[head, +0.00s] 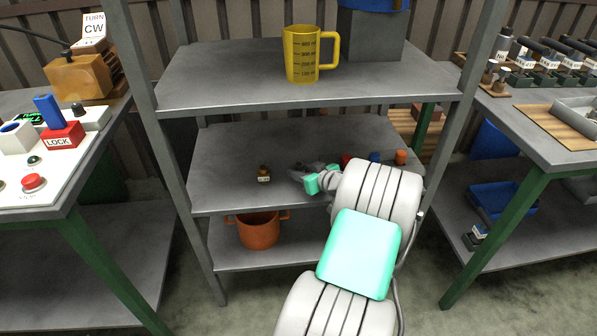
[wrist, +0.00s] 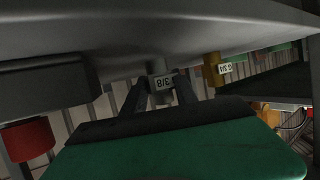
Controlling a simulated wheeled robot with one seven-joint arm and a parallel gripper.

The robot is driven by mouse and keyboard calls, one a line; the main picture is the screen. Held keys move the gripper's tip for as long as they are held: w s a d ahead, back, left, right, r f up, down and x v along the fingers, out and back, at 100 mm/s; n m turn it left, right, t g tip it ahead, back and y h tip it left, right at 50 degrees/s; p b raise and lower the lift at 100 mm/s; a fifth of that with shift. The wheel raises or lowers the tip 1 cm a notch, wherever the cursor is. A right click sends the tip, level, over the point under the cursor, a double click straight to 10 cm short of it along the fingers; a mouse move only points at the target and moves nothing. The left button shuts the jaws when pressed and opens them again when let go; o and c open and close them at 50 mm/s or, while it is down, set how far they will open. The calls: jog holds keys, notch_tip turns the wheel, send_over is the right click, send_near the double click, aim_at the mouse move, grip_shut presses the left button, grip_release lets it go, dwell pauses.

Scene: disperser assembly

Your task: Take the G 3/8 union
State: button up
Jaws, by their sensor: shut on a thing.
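The G 3/8 union (wrist: 160,70) is a small grey fitting with a white "3/8" label in the wrist view. My gripper (wrist: 161,92) is shut on it, with one dark finger on each side. In the head view my gripper (head: 303,173) is over the middle shelf, and the union cannot be made out there. A brass union (wrist: 215,70) labelled "G 3/4" stands apart to one side. It also shows on the shelf in the head view (head: 263,173), left of my gripper.
The middle shelf (head: 225,150) also holds a blue piece (head: 375,157) and an orange piece (head: 401,157), right of my gripper. The upper shelf (head: 220,80) with a yellow measuring jug (head: 302,55) is above. An orange pot (head: 258,230) stands below. Metal posts flank the shelves.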

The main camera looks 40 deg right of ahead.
grip_shut()
dwell(0.3)
